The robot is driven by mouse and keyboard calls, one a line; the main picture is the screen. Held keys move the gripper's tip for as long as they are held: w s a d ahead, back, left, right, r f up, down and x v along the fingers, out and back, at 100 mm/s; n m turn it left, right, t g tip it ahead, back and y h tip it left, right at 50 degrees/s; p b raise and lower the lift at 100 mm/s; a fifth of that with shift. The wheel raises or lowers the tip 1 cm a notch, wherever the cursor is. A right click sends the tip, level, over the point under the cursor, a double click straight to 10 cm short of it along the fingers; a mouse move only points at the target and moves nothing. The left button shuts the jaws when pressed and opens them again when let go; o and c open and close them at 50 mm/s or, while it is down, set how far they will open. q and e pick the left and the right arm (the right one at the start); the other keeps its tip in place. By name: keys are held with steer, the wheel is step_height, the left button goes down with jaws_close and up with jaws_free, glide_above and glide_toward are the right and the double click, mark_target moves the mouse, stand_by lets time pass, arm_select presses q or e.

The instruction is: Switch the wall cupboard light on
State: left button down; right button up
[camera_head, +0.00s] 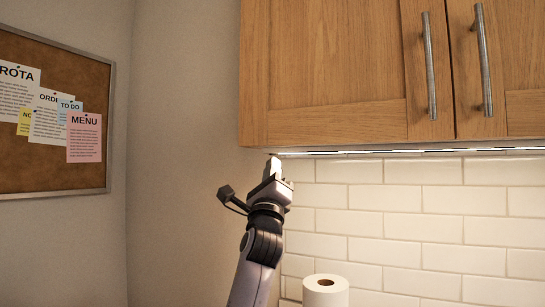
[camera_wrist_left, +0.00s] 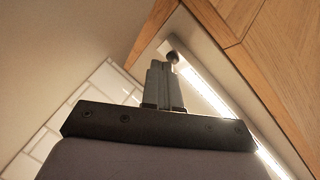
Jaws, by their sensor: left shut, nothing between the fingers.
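The wooden wall cupboard (camera_head: 330,70) hangs at the upper right, with its doors shut. A thin light strip (camera_head: 420,152) runs along its underside and glows white. The strip also shows bright in the left wrist view (camera_wrist_left: 205,90). My left gripper (camera_head: 273,163) points up at the cupboard's lower left corner, its fingers together and empty. In the left wrist view, a small dark round knob (camera_wrist_left: 173,57) sits on the underside near the strip's end, right at my fingertips (camera_wrist_left: 164,64). I cannot tell whether they touch it. My right gripper is out of view.
White tiles (camera_head: 400,215) cover the wall below the cupboard. A paper roll (camera_head: 325,291) stands at the bottom, right of my left arm. A cork board (camera_head: 50,170) with several notes hangs on the left wall. Two metal handles (camera_head: 429,65) stick out from the doors.

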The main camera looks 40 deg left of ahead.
steer(key=shift+f+b, duration=0.4)
steer(key=shift+f, duration=0.05)
step_height(320, 180, down, 5)
steer(key=b, duration=0.4)
steer(key=shift+b, duration=0.4)
stand_by(0.4)
